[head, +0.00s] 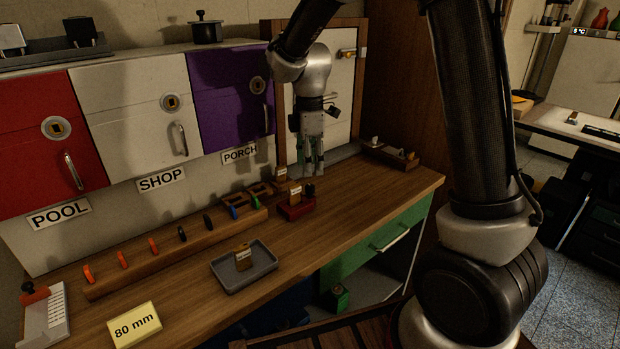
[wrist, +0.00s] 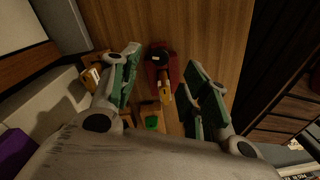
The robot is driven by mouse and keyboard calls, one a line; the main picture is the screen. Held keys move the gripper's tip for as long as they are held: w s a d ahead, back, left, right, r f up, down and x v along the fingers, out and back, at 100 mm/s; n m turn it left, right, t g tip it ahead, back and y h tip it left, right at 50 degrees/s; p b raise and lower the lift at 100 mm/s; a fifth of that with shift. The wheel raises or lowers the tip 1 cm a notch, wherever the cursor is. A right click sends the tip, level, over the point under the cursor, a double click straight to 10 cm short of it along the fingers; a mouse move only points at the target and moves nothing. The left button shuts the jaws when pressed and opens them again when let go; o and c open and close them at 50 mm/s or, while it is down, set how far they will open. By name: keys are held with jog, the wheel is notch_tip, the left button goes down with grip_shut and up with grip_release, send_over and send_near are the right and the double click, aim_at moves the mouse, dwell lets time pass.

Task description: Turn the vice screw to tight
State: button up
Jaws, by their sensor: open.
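The small red vice (head: 296,210) sits on the wooden bench near its back right part. A brown tag (head: 295,195) and a dark piece (head: 309,190) show at its top; I cannot tell which part is the screw. My gripper (head: 313,170) is open and empty, pointing down above and behind the vice. In the wrist view the red vice (wrist: 174,67) shows beyond and between the green-padded fingers of my gripper (wrist: 162,60), apart from them. A dark round part and a yellowish tag (wrist: 164,92) show on it there.
A wooden key rack (head: 150,262) with several coloured keys runs along the bench. A grey tray (head: 228,274) holds a tagged item. A wooden holder (head: 390,158) stands at the back right. Cabinets with a purple door (head: 215,95) rise behind. Bare bench lies right of the vice.

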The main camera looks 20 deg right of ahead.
aim_at(310, 186)
notch_tip(310, 186, up, 6)
jog(key=shift+w+f, duration=0.1)
jog(key=shift+f, duration=0.15)
jog(key=f+n, duration=0.2)
jog(key=s+f+n, duration=0.1)
jog(key=shift+f+n, duration=0.35)
jog(key=shift+n, duration=0.05)
jog(key=shift+w+f+n, duration=0.15)
jog(key=shift+f+n, duration=0.05)
jog(key=shift+n, duration=0.4)
jog(key=shift+w+f+n, duration=0.1)
jog(key=shift+f+n, duration=0.05)
jog(key=shift+n, duration=0.45)
notch_tip(310, 186, down, 8)
jog(key=shift+r, duration=0.25)
grip_shut()
